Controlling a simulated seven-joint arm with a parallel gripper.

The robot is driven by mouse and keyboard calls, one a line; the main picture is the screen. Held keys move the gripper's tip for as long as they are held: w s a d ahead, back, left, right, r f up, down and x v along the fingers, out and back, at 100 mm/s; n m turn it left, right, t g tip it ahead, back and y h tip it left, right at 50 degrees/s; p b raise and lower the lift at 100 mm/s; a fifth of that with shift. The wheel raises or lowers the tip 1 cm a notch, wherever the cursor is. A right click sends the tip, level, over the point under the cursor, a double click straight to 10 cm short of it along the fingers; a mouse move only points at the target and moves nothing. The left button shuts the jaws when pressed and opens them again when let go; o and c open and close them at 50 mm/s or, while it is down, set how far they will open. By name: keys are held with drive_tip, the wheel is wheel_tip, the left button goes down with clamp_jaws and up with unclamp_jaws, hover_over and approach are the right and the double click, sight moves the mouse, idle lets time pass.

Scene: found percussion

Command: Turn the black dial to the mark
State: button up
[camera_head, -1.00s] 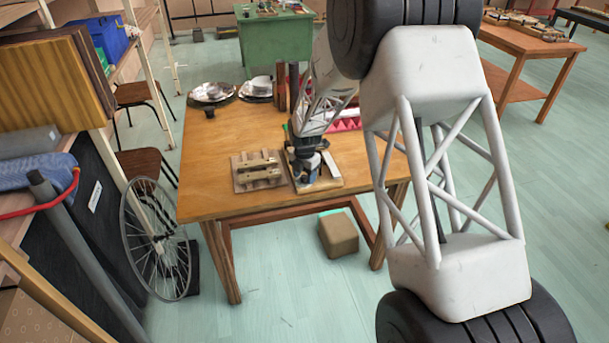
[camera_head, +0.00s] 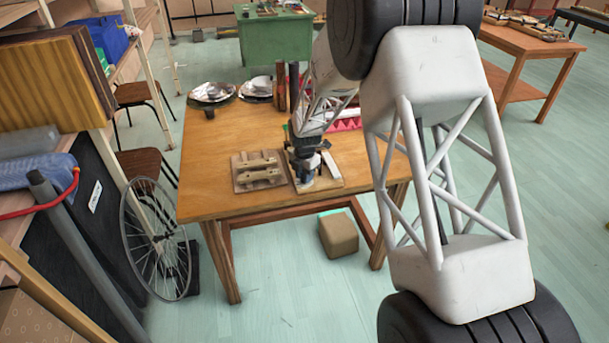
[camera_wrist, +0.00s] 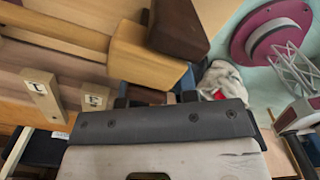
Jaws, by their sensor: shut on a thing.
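My gripper (camera_head: 306,180) points down at a light board (camera_head: 331,181) on the wooden table. It is shut on the black dial, which the jaws and wrist hide in the head view. The mark cannot be made out. A pale strip shows on the board, just right of the gripper. In the wrist view, my gripper (camera_wrist: 155,98) shows its dark fingers below a wooden block; the dial cannot be made out there.
A wooden block fixture (camera_head: 258,172) stands close left of the gripper on the table (camera_head: 215,150). Metal lids (camera_head: 212,92) and a dark cup (camera_head: 209,112) are at the back left. A pink ridged piece (camera_head: 347,122) lies behind. The table's front left is clear.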

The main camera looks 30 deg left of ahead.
drive_tip(key=m, duration=0.6)
idle(0.3)
drive_tip(key=shift+m, duration=0.3)
drive_tip(key=o, duration=0.9)
drive_tip(key=shift+o, duration=0.2)
drive_tip(key=shift+r, duration=0.1)
drive_tip(key=shift+r, duration=3.8)
